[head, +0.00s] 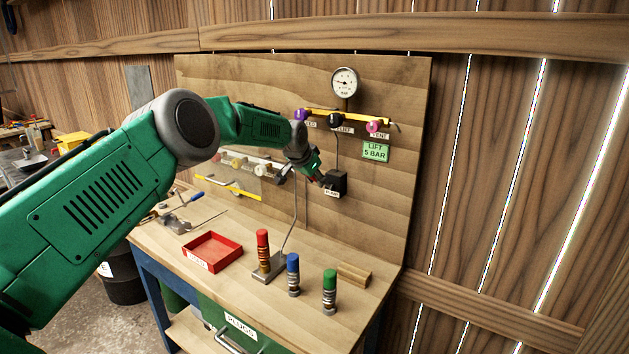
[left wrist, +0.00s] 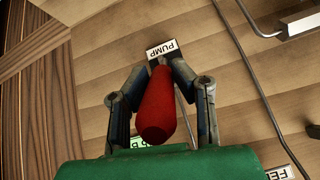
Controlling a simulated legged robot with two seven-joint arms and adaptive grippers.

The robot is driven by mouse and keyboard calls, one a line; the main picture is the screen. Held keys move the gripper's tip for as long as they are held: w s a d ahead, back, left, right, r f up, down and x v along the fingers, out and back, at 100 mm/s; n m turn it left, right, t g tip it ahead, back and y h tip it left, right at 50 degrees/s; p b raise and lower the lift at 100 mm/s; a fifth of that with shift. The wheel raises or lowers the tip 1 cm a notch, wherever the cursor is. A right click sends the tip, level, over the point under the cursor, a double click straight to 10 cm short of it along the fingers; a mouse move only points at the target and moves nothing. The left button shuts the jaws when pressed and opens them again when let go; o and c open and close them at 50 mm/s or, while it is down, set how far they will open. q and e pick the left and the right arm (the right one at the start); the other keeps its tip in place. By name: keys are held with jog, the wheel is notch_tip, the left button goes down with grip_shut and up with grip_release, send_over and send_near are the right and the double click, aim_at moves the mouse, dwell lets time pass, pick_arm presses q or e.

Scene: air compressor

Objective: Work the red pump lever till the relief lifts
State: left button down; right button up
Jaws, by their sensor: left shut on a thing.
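The red pump lever (left wrist: 157,107) shows large in the left wrist view, between the two fingers of my left gripper (left wrist: 160,78). The fingers are shut on it near its far end, by the PUMP label (left wrist: 163,49). In the head view my left gripper (head: 321,177) is at the black pump block (head: 337,183) on the upright board, and the lever is mostly hidden there. The round pressure gauge (head: 345,82) is at the top of the board; its reading is too small to tell. The relief fitting (head: 336,119) sits on the yellow pipe below it. My right gripper is not in view.
A green sign (head: 375,151) reads LIFT 5 BAR. On the bench stand red (head: 263,250), blue (head: 293,275) and green (head: 329,291) topped plugs, a red tray (head: 212,251) and a wooden block (head: 353,274).

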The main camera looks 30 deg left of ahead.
pick_arm(q)
jog(key=shift+w+r, duration=0.3)
jog(key=shift+r, duration=0.3)
jog(key=c, duration=1.4)
grip_release()
jog(key=shift+o, duration=0.2)
jog(key=shift+w+d+f, duration=0.1)
jog(key=shift+w+f, duration=0.15)
jog(key=shift+f, duration=0.2)
jog(key=shift+s+r, duration=0.3)
jog(key=shift+r, duration=0.05)
jog(key=v, duration=1)
jog(key=shift+s+r, duration=0.25)
jog(key=shift+s, duration=0.05)
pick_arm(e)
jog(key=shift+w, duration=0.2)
